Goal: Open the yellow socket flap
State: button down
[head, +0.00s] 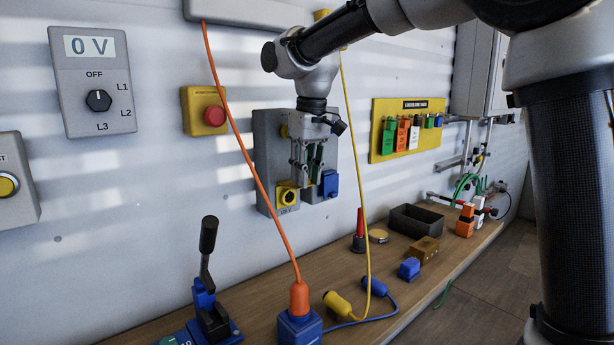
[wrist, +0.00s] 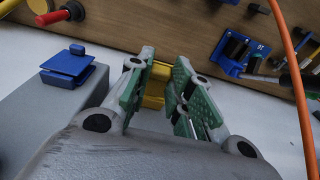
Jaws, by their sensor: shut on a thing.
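The yellow socket (head: 287,196) is at the lower left of a grey wall box (head: 267,155) in the head view. Its square yellow face with a dark round ring shows. My gripper (head: 308,181) points down in front of the box, just right of that face. In the wrist view my gripper (wrist: 160,82) has its green-padded fingers around a yellow part (wrist: 154,90), which looks like the socket's flap. The pads hide much of it, so I cannot tell its exact angle.
A blue socket (head: 329,184) sits close on the right; its blue lid (wrist: 67,64) shows in the wrist view. An orange cable (head: 245,150) and a yellow cable (head: 357,150) hang on either side. The wooden bench (head: 262,290) below holds plugs and a lever device (head: 207,300).

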jog(key=c, duration=1.3)
grip_release()
jog(key=r, duration=0.8)
jog(key=s+r, duration=0.1)
jog(key=r, duration=0.3)
jog(key=shift+s+d, duration=0.1)
jog(key=shift+d, duration=0.3)
